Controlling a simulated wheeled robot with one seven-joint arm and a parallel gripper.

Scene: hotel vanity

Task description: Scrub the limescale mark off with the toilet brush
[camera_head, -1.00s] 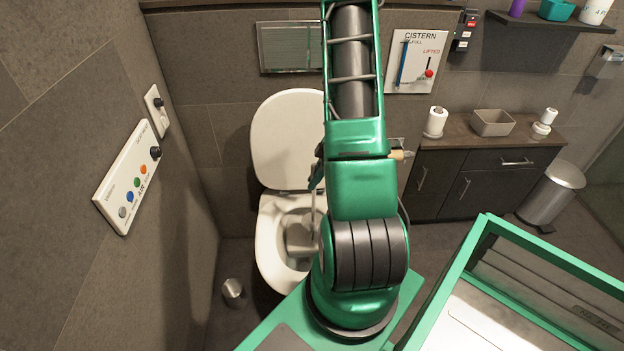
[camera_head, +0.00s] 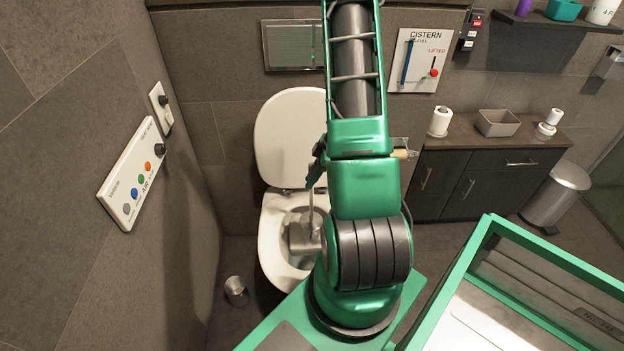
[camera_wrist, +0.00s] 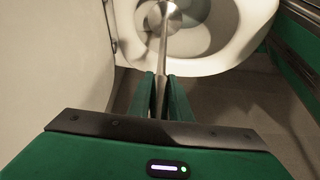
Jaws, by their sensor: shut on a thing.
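The toilet (camera_head: 272,243) stands against the back wall with its lid (camera_head: 290,135) raised. In the wrist view, my gripper (camera_wrist: 162,84) is shut on the metal handle of the toilet brush (camera_wrist: 163,52), which runs from between the fingers toward the bowl (camera_wrist: 222,30). In the head view, the thin brush handle (camera_head: 311,208) shows left of my arm and reaches down into the bowl opening. My arm hides part of the bowl and most of my gripper there. The brush head is hard to make out. I cannot make out the limescale mark.
A small metal cup-like holder (camera_head: 236,291) stands on the floor left of the toilet. A button panel (camera_head: 133,172) is on the left wall. A vanity counter (camera_head: 462,134) with rolls and a box stands right, beside a metal bin (camera_head: 556,194).

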